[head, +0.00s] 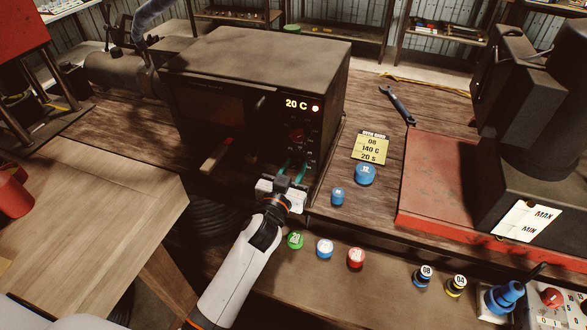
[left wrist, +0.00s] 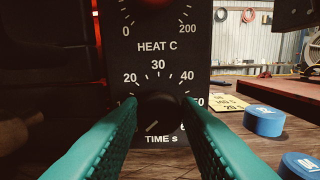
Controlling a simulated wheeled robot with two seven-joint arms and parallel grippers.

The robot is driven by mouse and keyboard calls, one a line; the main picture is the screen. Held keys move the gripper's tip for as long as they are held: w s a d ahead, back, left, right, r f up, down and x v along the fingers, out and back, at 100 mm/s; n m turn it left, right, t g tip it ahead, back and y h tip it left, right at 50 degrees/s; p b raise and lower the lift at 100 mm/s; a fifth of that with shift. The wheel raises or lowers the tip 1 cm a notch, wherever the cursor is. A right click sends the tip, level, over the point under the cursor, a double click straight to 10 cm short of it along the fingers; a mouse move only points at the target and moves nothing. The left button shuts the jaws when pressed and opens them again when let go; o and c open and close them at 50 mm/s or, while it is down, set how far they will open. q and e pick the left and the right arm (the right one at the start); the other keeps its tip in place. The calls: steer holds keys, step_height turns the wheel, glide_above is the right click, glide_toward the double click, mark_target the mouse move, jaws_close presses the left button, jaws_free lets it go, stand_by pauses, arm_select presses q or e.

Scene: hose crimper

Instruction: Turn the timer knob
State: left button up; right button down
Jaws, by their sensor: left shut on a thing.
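The dark oven (head: 255,55) stands on the bench with a lit "20 C" display (head: 296,104) and a red light beside it. The black timer knob (left wrist: 158,110) sits on the panel above "TIME s", inside a scale marked 20, 30, 40 and more. Its pale pointer mark points to the lower left. My left gripper (head: 291,168) is at the lower part of the panel, its green fingers shut on the timer knob, one on each side; they show large in the left wrist view (left wrist: 160,128). The heat dial (head: 297,134) is above. My right gripper is not in view.
A yellow note (head: 371,148) reads "08, 140 C, 20 s". Blue caps (head: 365,174) stand right of the gripper, and green, blue and red caps (head: 295,240) in front. A wrench (head: 397,104) and a red plate (head: 440,185) lie further right.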

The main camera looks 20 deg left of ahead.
arm_select(q)
steer(key=m, duration=0.4)
steer(key=shift+m, duration=0.3)
steer(key=m, duration=0.4)
steer(key=shift+d, duration=0.1)
steer(key=m, duration=0.5)
steer(key=shift+f, duration=0.1)
steer(key=shift+m+p, duration=0.3)
steer(key=shift+m, duration=1.5)
steer(key=o, duration=0.9)
steer(key=shift+f, duration=0.1)
steer(key=shift+o, duration=0.2)
